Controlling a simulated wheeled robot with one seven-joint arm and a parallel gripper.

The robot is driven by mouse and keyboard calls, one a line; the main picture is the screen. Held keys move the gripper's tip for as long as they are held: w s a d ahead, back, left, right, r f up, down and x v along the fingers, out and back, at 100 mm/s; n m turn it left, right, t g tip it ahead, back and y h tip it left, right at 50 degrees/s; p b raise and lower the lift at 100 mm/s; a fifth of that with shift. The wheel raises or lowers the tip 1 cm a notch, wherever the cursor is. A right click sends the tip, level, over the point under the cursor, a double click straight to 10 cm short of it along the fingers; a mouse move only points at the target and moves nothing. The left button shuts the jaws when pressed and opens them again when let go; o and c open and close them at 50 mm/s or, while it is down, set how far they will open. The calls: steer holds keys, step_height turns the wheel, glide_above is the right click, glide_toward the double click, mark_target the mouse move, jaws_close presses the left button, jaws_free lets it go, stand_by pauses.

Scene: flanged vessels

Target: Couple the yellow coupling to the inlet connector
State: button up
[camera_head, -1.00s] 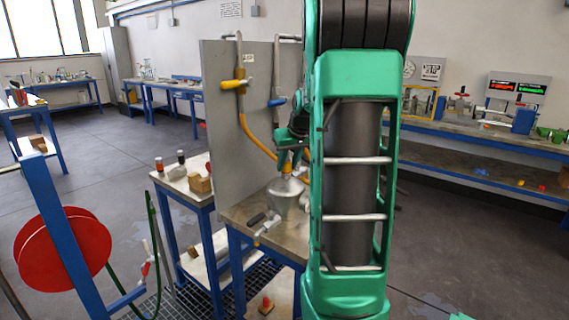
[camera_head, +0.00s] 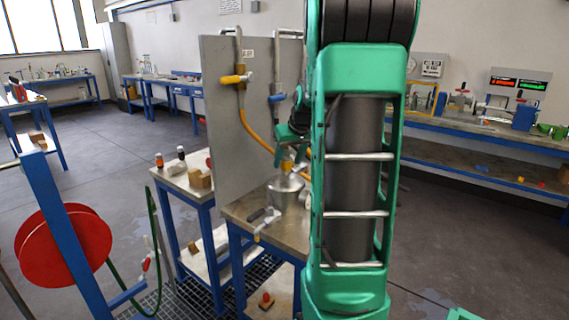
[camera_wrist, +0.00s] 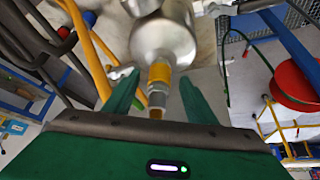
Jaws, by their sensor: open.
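The yellow coupling (camera_wrist: 160,74) shows in the wrist view between my two green fingers, with grey sections beyond its lower end. It lines up with the neck of the shiny metal vessel (camera_wrist: 163,40); whether it is fully seated on the inlet connector I cannot tell. In the head view the coupling (camera_head: 287,166) shows as a small yellow patch just above the vessel (camera_head: 285,190). My gripper (camera_wrist: 158,98) is open, its fingers apart on either side of the coupling with visible gaps. In the head view my arm partly hides this area.
An orange hose (camera_head: 256,142) hangs from the yellow-handled valve (camera_head: 235,79) on the grey panel (camera_head: 222,150). It also passes left of my fingers in the wrist view (camera_wrist: 88,45). The vessel stands on a bench (camera_head: 240,212) with a handled valve (camera_head: 266,222) at its front. A red reel (camera_head: 85,245) stands left.

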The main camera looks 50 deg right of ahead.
steer(key=v, duration=0.9)
steer(key=shift+r, duration=0.3)
steer(key=shift+a, duration=0.1)
steer(key=s+a+f+g+y, duration=0.1)
steer(key=s+a+f+g, duration=0.1)
steer(key=s+a+f, duration=0.5)
steer(key=s+a+f+m+g+y, duration=0.1)
steer(key=s+a+f+g, duration=0.2)
steer(key=s+a+f, duration=0.5)
steer(key=s+a, duration=0.6)
steer(key=a, duration=0.2)
steer(key=shift+s+a+y, duration=0.4)
steer(key=shift+f, duration=0.1)
steer(key=shift+w+f+g, duration=0.25)
steer(key=shift+w+g, duration=0.05)
steer(key=shift+w, duration=0.35)
